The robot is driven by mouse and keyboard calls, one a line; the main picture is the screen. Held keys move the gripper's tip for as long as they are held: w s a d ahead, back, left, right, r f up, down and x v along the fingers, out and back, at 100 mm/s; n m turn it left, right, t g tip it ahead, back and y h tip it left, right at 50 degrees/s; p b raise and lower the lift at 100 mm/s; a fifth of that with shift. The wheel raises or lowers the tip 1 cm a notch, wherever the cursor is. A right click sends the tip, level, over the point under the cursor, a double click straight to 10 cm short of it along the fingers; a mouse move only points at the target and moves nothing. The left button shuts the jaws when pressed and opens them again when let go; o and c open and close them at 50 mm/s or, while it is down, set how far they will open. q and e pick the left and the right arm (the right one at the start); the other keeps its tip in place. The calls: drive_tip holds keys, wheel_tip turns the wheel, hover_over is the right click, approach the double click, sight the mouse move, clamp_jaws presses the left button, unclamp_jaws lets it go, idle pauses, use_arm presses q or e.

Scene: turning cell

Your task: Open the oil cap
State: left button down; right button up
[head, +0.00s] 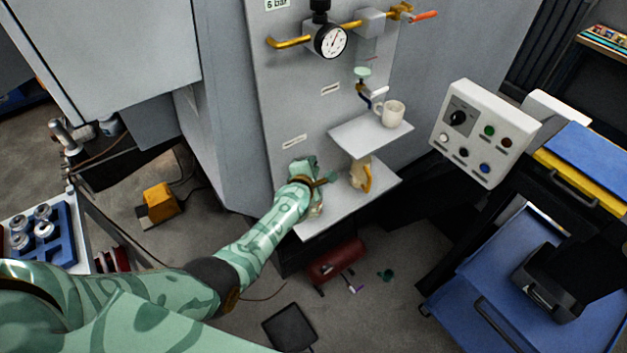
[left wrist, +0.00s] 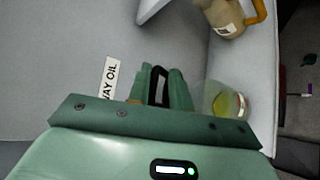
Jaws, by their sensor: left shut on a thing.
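My left gripper (head: 305,166) is up against the grey panel, left of the lower shelf. In the left wrist view its green fingers (left wrist: 161,88) are closed together beside a white label (left wrist: 108,78) whose visible letters read "AY OIL". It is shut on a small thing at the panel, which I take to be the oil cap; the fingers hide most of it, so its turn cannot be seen. A clear glass with yellow liquid (left wrist: 229,104) is just right of the fingers.
A tan can with an orange handle (head: 359,176) stands on the lower shelf (head: 335,216), close right of my gripper. A white mug (head: 391,113) stands on the upper shelf (head: 354,137). A pressure gauge (head: 331,40) and yellow pipe are above. A switch box (head: 483,134) is at the right.

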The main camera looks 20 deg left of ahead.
use_arm(q)
drive_tip(key=shift+w+a+r, duration=0.65)
drive_tip(key=shift+a+r, duration=0.05)
drive_tip(key=shift+a, duration=0.15)
drive_tip(key=shift+w+a+r, duration=0.1)
drive_tip(key=shift+w+a, duration=0.3)
drive_tip(key=shift+a, duration=0.15)
drive_tip(key=shift+w+a, duration=0.35)
drive_tip(key=shift+a, duration=0.15)
